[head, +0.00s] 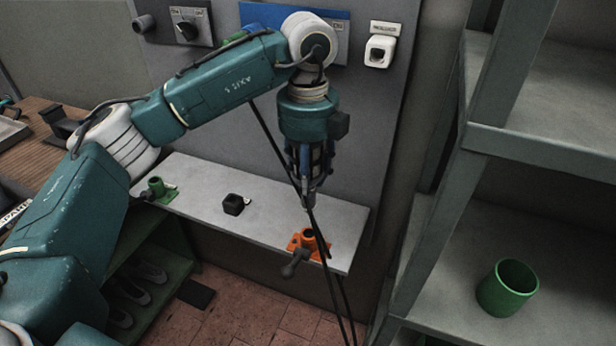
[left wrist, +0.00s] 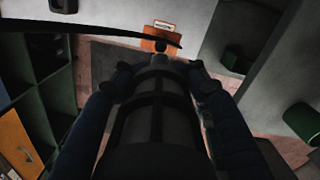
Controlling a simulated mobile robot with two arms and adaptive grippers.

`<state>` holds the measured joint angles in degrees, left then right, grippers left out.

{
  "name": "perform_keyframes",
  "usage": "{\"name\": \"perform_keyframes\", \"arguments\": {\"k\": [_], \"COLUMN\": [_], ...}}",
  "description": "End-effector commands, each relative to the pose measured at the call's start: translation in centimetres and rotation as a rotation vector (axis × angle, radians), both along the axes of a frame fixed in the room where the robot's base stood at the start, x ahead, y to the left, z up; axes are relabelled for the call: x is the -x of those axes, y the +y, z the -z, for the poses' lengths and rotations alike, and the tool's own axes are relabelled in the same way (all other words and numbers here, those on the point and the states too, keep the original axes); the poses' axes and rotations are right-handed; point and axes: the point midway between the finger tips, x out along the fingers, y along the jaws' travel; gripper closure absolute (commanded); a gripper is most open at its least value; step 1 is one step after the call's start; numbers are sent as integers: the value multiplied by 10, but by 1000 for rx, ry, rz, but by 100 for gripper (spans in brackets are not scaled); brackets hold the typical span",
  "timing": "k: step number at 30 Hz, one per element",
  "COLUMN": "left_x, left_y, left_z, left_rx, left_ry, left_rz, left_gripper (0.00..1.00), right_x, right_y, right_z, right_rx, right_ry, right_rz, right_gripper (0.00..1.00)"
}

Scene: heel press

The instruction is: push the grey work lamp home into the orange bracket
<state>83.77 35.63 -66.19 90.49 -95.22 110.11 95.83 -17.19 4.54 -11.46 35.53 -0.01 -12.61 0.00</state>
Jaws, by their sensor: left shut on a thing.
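My left gripper (head: 306,185) points down above the front right part of the shelf, its blue fingers shut on the grey work lamp. The lamp (left wrist: 155,112) shows in the left wrist view as a dark ribbed cylinder between the fingers; in the head view the fingers hide most of it. Its narrow end points toward the orange bracket. The orange bracket (head: 321,246) sits at the shelf's right front, with a grey knob (head: 295,263) over the edge. In the head view the lamp's end appears above the bracket, apart from it. My right gripper is not in view.
The grey shelf (head: 270,190) also carries a black block (head: 233,205) and a green bracket (head: 157,187). Dark cables (head: 332,275) hang past the orange bracket. A grey rack (head: 440,180) stands on the right, with a green cup (head: 507,288) on it. A white fixture (head: 379,50) is on the wall.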

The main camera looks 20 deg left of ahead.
Motion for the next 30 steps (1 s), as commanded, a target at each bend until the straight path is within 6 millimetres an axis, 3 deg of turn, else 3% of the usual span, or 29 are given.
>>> {"name": "perform_keyframes", "arguments": {"k": [30], "left_x": [0], "left_y": [0], "left_z": [42], "left_rx": [0], "left_ry": [0], "left_rz": [0], "left_gripper": [91], "right_x": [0], "right_y": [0], "right_z": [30], "right_rx": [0], "right_ry": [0], "right_rz": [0], "right_gripper": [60]}}
